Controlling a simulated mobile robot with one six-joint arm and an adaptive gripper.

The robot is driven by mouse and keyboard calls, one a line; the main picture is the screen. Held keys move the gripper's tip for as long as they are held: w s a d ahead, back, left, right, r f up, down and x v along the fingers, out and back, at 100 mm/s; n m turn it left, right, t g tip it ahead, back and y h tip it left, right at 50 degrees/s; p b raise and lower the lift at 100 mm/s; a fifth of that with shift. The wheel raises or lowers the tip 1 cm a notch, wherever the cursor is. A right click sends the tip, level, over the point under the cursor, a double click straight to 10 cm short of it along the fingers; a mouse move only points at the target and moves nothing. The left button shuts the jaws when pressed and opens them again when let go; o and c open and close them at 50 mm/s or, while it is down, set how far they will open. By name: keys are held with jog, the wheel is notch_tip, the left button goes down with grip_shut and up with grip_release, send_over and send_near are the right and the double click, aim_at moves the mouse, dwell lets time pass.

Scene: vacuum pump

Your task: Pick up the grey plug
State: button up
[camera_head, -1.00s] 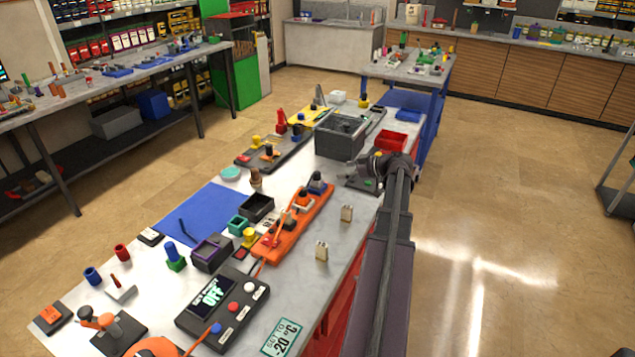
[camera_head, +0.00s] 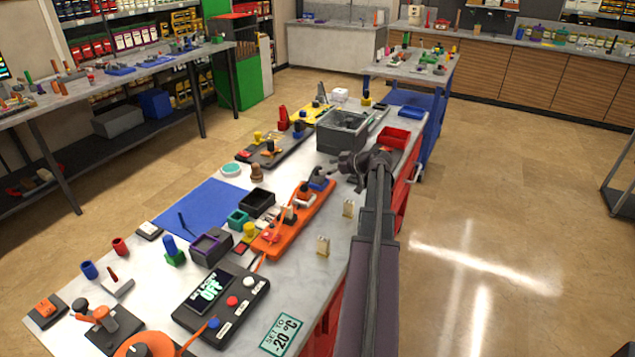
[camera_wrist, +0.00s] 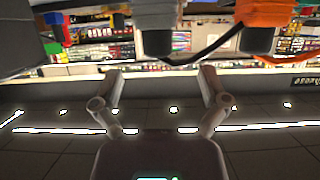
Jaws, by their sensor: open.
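An orange power strip (camera_head: 268,240) lies along the right part of the table with several plugs standing in it. In the wrist view the grey plug (camera_wrist: 156,14) is at top centre, beyond the fingertips. An orange plug (camera_wrist: 263,12) is to its right there. My gripper (camera_head: 351,172) is right of the strip's far end, over the table's right side. In the wrist view my gripper (camera_wrist: 159,82) has its fingers spread and nothing between them.
A plug with a blue base (camera_head: 322,184) sits at the strip's far end. A grey open box (camera_head: 342,131) and a red bin (camera_head: 393,138) are beyond my gripper. Small beige blocks (camera_head: 348,208) stand on the clear table right of the strip.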

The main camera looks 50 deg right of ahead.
aim_at(318, 167)
jog(key=shift+w, duration=0.2)
jog(key=shift+f+b+x, duration=0.15)
jog(key=shift+b+x, duration=0.35)
jog(key=shift+x, duration=0.45)
jog(key=shift+f+b+x, duration=0.2)
jog(key=shift+b+x, duration=0.3)
jog(key=shift+x, duration=0.45)
jog(key=shift+w+a+f, duration=0.15)
jog(key=shift+w+f, duration=0.05)
jog(key=shift+w, duration=0.35)
jog(key=c, duration=1.3)
jog(key=shift+r, duration=0.2)
notch_tip(318, 167, up, 4)
jog(key=p, duration=0.3)
jog(key=shift+f, duration=0.25)
jog(key=s+d+r+p, duration=0.1)
jog(key=s+d, duration=0.1)
jog(key=s, duration=1.4)
jog(key=shift+p, duration=0.35)
